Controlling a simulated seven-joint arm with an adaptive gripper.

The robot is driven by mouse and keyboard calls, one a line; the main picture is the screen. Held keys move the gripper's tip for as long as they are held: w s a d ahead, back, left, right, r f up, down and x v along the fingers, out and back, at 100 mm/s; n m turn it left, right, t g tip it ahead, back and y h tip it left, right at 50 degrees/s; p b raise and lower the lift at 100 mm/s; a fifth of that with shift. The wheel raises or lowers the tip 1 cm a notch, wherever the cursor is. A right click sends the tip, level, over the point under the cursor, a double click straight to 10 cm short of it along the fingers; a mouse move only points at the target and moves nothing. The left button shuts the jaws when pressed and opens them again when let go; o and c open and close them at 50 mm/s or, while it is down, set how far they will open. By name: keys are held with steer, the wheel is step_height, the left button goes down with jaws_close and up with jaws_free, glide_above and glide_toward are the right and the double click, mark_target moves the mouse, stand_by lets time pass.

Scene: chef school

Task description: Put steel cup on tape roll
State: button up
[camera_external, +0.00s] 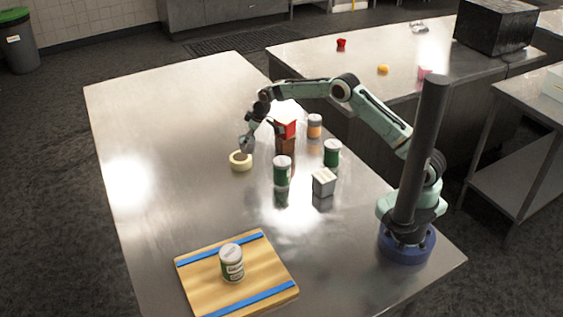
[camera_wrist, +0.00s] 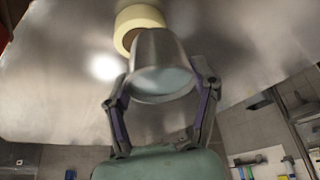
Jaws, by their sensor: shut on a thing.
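The steel cup (camera_wrist: 160,50) is between the two fingers of my gripper (camera_wrist: 164,82) in the wrist view, one finger on each side. Its wide open mouth faces my wrist camera. The pale yellow tape roll (camera_wrist: 138,18) shows just beyond the cup, partly hidden by it. In the external view the tape roll (camera_external: 240,166) lies flat on the steel table. My gripper (camera_external: 249,142) is just above and slightly right of it there. The cup is small and hard to make out there; I cannot tell whether it touches the roll.
A cutting board (camera_external: 195,283) bears a can (camera_external: 231,264). The table's left side is clear.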

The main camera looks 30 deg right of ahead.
steer(key=shift+w+a+f, duration=0.25)
steer(key=shift+w+f, duration=0.25)
steer(key=shift+f, duration=0.15)
steer(key=shift+w+a+f, duration=0.25)
steer(key=shift+w+f, duration=0.2)
steer(key=shift+f, duration=1.55)
steer(key=shift+f, duration=0.1)
steer(key=o, duration=1.2)
